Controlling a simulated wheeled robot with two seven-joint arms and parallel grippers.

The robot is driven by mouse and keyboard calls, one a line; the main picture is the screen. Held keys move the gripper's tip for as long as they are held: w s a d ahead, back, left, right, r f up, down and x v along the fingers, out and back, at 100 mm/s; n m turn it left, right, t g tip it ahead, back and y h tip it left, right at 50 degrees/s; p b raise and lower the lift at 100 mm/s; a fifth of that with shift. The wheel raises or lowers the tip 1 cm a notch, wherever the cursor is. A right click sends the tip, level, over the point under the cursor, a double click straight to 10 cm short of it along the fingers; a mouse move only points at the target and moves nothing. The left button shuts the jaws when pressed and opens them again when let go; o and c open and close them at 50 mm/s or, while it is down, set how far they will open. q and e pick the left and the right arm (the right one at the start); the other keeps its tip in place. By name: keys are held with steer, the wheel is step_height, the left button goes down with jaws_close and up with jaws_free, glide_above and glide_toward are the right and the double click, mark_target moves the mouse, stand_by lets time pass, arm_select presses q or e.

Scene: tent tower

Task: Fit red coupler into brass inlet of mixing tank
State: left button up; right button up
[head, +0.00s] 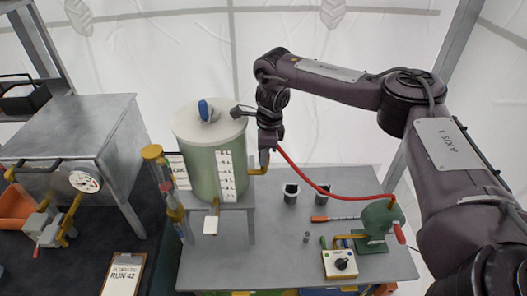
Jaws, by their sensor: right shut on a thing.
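The mixing tank (201,150) is a pale green cylinder with a light lid and a blue knob, on a grey stand. Its brass inlet (258,171) comes out of the tank's right side and bends upward. My right gripper (266,152) points down right above the inlet. It is shut at the end of the red hose (325,188), where the coupler is. The coupler itself is mostly hidden by the fingers, and I cannot tell whether it touches the inlet. The hose sags right to a green pump (377,222). My left gripper is out of view.
Two dark cups (291,193), a red-handled screwdriver (330,219) and a control box with a black knob (341,263) are on the grey table (290,250). A brass column (167,193) stands left of the tank. A metal box (75,135) with a gauge (85,181) is farther left.

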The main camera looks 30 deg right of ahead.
steer(key=shift+f, duration=0.15)
steer(key=o, duration=1)
step_height(320, 180, up, 2)
steer(key=shift+d+r+b, duration=0.1)
steer(key=shift+d+b, duration=0.05)
steer(key=shift+b, duration=0.75)
steer(key=r, duration=0.4)
steer(key=shift+s+d+r, duration=0.15)
steer(key=shift+d+r, duration=0.05)
steer(key=shift+r, duration=0.05)
steer(key=shift+s+r, duration=0.1)
steer(key=shift+r, duration=0.45)
steer(key=shift+s+f, duration=0.1)
